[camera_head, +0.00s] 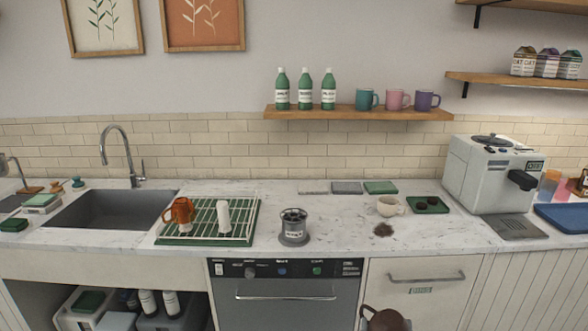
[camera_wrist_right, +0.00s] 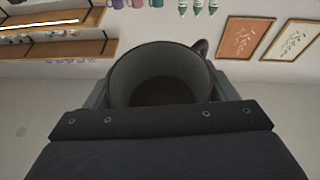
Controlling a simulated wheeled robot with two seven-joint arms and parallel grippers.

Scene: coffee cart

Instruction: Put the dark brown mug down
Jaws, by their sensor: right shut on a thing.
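The dark brown mug (camera_head: 387,319) is at the bottom edge of the head view, in front of the white drawer front and below the counter top, partly cut off by the frame. In the right wrist view the mug (camera_wrist_right: 160,78) fills the middle, its opening towards the camera and its handle at the upper right. My right gripper (camera_wrist_right: 157,98) is shut on the mug, with a finger on each side of it. The mug is held in the air, clear of the counter (camera_head: 340,240). Its underside is hidden. My left gripper is not in view.
A cream cup (camera_head: 390,206), dark spilled grounds (camera_head: 383,230) and a green tray (camera_head: 431,206) are on the counter's right part. A grey canister (camera_head: 293,228) and a dish rack (camera_head: 187,238) with an orange mug (camera_head: 180,211) stand left. Bare marble lies between canister and grounds.

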